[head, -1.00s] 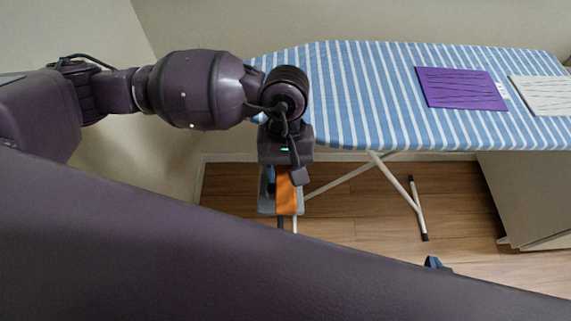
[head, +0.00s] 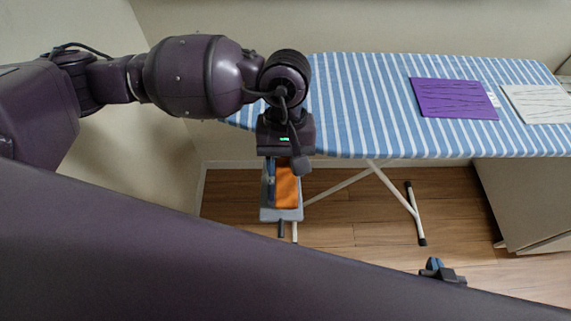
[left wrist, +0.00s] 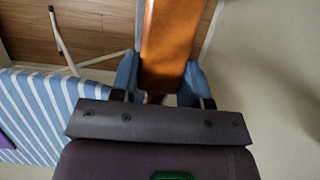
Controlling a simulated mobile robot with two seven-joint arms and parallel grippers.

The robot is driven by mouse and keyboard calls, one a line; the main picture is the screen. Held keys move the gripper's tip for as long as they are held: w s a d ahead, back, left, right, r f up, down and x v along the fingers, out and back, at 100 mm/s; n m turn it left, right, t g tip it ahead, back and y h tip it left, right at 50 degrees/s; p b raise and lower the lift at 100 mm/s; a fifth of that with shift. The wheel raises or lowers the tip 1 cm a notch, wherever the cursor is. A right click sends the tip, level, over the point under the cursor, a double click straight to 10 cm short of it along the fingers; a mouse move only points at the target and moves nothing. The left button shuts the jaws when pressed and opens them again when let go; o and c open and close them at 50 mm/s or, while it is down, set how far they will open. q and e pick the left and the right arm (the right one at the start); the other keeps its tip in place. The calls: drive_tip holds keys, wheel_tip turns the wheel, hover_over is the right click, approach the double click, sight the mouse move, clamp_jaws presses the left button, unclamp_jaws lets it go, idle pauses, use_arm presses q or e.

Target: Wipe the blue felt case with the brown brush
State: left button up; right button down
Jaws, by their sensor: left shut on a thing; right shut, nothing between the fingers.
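My left gripper (head: 284,180) is shut on a long orange-brown piece (head: 288,188). In the left wrist view the piece (left wrist: 172,35) lies between the two blue fingers (left wrist: 158,82) and extends away from them. I see no bristles, so I cannot tell whether it is the brown brush. It hangs off the near left side of the ironing board, over a narrow grey stand (head: 283,215); I cannot tell whether they touch. My right gripper (head: 437,266) is shut and empty at the lower right, mostly hidden behind my own arm. I see no blue felt case.
A blue-and-white striped ironing board (head: 370,110) stretches across the back. A flat purple piece (head: 455,98) and a flat white piece (head: 538,104) lie toward its right end; its left and middle are bare. A pale cabinet (head: 525,205) stands below right.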

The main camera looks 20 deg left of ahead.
use_arm(q)
drive_tip(key=shift+r, duration=0.1)
drive_tip(key=shift+r, duration=1.45)
